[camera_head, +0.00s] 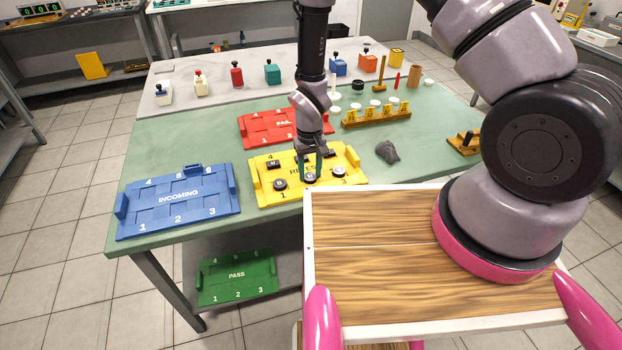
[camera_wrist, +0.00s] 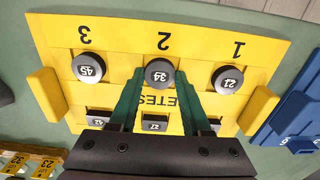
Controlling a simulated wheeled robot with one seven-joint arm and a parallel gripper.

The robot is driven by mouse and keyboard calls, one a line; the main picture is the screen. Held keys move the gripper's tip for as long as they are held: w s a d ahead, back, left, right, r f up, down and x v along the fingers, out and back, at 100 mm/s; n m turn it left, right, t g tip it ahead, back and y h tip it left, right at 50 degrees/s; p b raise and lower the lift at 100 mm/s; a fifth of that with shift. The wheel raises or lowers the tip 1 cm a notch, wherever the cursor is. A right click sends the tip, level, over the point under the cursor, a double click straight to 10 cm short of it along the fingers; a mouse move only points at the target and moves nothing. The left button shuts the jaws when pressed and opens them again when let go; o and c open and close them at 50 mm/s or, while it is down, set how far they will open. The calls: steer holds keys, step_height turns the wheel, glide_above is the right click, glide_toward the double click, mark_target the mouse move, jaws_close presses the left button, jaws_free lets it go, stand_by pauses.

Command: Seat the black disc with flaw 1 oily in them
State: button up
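The yellow retest tray (camera_head: 262,201) lies on the green bench and also shows in the wrist view (camera_wrist: 60,33). In the wrist view, round black discs with white number labels sit in its numbered row: one marked 21 (camera_wrist: 227,79) at slot 1, one marked 34 (camera_wrist: 159,73) at slot 2, one marked 45 (camera_wrist: 89,67) at slot 3. Several black blocks, one marked 27 (camera_wrist: 155,122), sit in the other row, partly hidden by my gripper. My gripper (camera_head: 310,178) points down at slot 2, its green fingers apart on either side of the 34 disc. I cannot tell which disc is oily.
The blue incoming tray (camera_head: 178,200) lies left, the red fail tray (camera_head: 262,127) behind, and the green pass tray (camera_head: 237,277) on the lower shelf. A dark grey lump (camera_head: 387,151) and a tagged wooden rack (camera_head: 376,118) stand right. Several coloured containers line the back.

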jaws_close()
steer(key=shift+r, duration=2.55)
